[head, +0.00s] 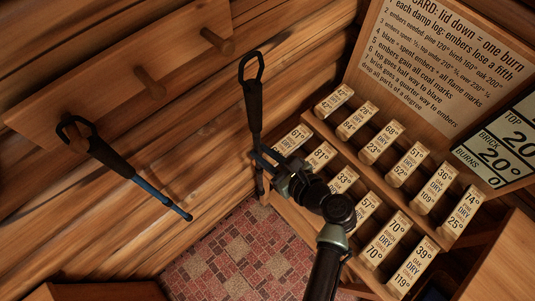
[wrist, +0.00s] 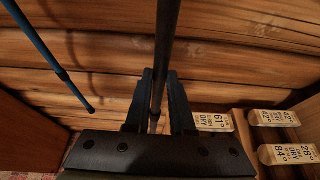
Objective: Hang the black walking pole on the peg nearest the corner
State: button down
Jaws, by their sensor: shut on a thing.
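The black walking pole (head: 254,108) stands nearly upright in my gripper (head: 266,160), its wrist loop at the top. The pole's shaft (wrist: 164,50) runs between the two fingers of my gripper (wrist: 160,80) in the wrist view, and they are shut on it. A wooden board on the log wall has three pegs. The right peg (head: 217,41), nearest the corner, is bare and lies up and left of the pole's loop. The middle peg (head: 149,82) is also bare.
A blue pole (head: 150,190) hangs by its loop on the left peg (head: 78,128); it also shows in the wrist view (wrist: 50,58). A wooden rack (head: 300,112) of labelled logs stands close right of my gripper, below a sign board (head: 430,60). The tiled floor (head: 240,255) is clear.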

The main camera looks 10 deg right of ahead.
jog(key=w+a+f+b, duration=0.1)
jog(key=w+a+b, duration=0.3)
jog(key=w, duration=0.4)
jog(key=shift+a+f, duration=0.2)
jog(key=shift+a, duration=0.65)
dwell(0.4)
dwell(0.4)
jog(key=c, duration=0.7)
grip_release()
jog(key=shift+f, duration=0.1)
jog(key=v, duration=1.3)
